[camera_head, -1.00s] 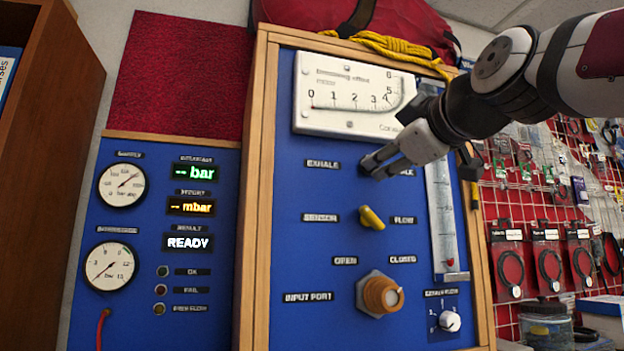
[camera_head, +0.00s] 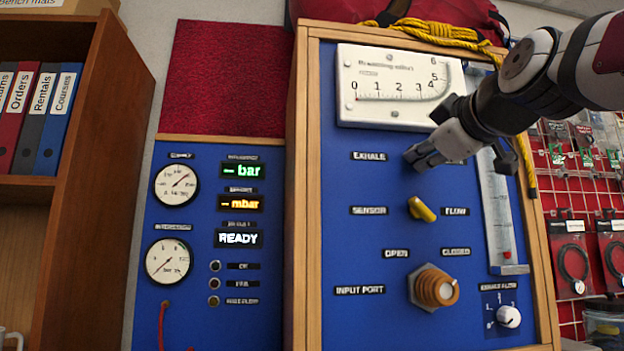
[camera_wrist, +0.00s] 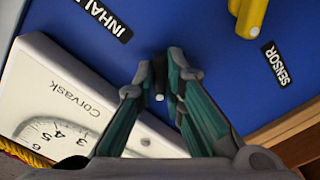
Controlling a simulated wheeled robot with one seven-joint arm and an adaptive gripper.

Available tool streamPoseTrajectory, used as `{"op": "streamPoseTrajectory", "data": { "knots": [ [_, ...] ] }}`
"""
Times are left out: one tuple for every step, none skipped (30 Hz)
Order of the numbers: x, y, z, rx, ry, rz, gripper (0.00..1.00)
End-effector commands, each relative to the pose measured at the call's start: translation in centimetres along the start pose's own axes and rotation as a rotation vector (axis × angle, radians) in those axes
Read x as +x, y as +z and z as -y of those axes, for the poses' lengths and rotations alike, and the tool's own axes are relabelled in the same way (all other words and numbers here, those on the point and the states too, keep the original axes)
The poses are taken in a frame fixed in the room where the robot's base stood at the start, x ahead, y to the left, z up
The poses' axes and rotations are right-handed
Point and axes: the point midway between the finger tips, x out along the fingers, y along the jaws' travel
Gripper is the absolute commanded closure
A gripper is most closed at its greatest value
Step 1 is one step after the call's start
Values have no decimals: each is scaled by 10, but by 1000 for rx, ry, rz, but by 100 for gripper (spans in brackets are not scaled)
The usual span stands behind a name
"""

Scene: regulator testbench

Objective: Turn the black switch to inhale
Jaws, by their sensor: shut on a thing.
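My gripper (camera_head: 414,160) is at the blue panel, right of the "EXHALE" label (camera_head: 369,156). Its fingers cover the black switch and most of the label to the right in the head view. In the wrist view, my gripper (camera_wrist: 160,75) has its two fingers closed on the sides of the black switch (camera_wrist: 158,82), which has a pale spot on its end. The "INHALE" label (camera_wrist: 98,14) is on the left there, apart from the fingers. Which way the switch points is hard to tell, as the fingers hide much of it.
The white breathing-effort meter (camera_head: 392,87) is just above my gripper. A yellow switch (camera_head: 420,208) is below it, and an orange-brown input port (camera_head: 436,288) lower down. A clear flow tube (camera_head: 497,215) stands right. A yellow rope (camera_head: 440,33) lies on top.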

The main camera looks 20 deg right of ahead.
Motion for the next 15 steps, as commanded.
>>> {"op": "streamPoseTrajectory", "data": {
  "knots": [
    [0, 0, 0, 2, 0, 0, 100],
    [0, 0, 0, 4, 0, 0, 100],
    [0, 0, 0, 8, 0, 0, 100],
    [0, 0, 0, 12, 0, 0, 100],
    [0, 0, 0, 18, 0, 0, 100],
    [0, 0, 0, 29, 0, 0, 100],
    [0, 0, 0, 38, 0, 1, 100],
    [0, 0, 0, 49, 0, 1, 100],
    [0, 0, 0, 68, 0, 1, 100],
    [0, 0, 0, 82, 0, 1, 100],
    [0, 0, 0, 100, 0, 1, 100],
    [0, 0, 0, 125, 0, 1, 100],
    [0, 0, 1, 146, 0, 1, 100],
    [0, 0, 1, 169, 0, 1, 100],
    [0, 1, 1, 201, 0, 1, 100]
  ]
}}
